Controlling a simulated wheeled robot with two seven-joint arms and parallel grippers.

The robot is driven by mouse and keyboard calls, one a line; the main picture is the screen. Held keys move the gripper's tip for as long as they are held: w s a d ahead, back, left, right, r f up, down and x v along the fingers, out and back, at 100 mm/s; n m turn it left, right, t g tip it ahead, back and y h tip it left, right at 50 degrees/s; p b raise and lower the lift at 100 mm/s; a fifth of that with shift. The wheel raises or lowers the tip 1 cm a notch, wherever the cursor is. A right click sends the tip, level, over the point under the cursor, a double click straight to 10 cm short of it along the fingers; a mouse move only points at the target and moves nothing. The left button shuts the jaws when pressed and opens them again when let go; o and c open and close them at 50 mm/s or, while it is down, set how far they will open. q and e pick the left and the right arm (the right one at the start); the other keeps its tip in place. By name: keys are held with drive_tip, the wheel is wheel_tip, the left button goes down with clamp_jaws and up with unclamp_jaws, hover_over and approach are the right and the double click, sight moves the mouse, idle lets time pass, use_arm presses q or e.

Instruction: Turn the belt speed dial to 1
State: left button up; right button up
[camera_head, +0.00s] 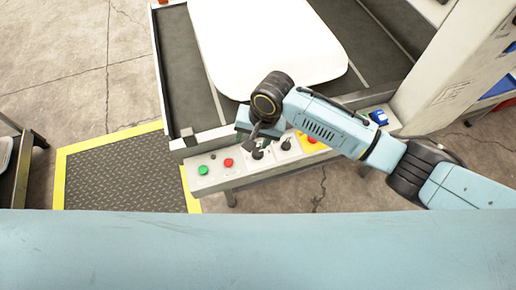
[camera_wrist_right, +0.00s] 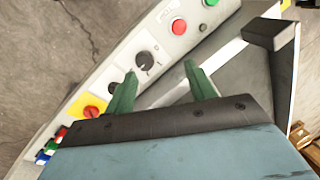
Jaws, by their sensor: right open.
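A black dial (camera_wrist_right: 145,61) with a scale around it sits on the white control panel (camera_wrist_right: 112,72) in the right wrist view. A second dark knob, beside it toward the yellow plate, is partly hidden by a finger. In the head view, dials (camera_head: 257,153) show just below my gripper; their settings are too small to read. My right gripper (camera_wrist_right: 160,70) is open and empty, its green fingers spread. In the picture the dial lies beyond the left fingertip, not between the fingers. I cannot tell whether they touch. My left gripper is not in view.
The panel also carries a green button (camera_head: 203,170), a red button (camera_head: 228,162) and a red knob on a yellow plate (camera_wrist_right: 90,111). A blue item (camera_head: 378,117) is at its right end. A white pillow (camera_head: 265,40) lies on the dark belt (camera_head: 190,70) behind.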

sight(258, 152)
drive_tip(key=f+b, duration=0.1)
drive_tip(key=f, duration=0.2)
drive_tip(key=w+d+f+m+h+b, duration=0.1)
drive_tip(key=f, duration=0.3)
drive_tip(key=w+f+h+b, duration=0.1)
drive_tip(key=f, duration=0.2)
drive_tip(key=shift+d+f, duration=0.15)
drive_tip(key=shift+d, duration=0.05)
idle(0.3)
drive_tip(key=c, duration=1)
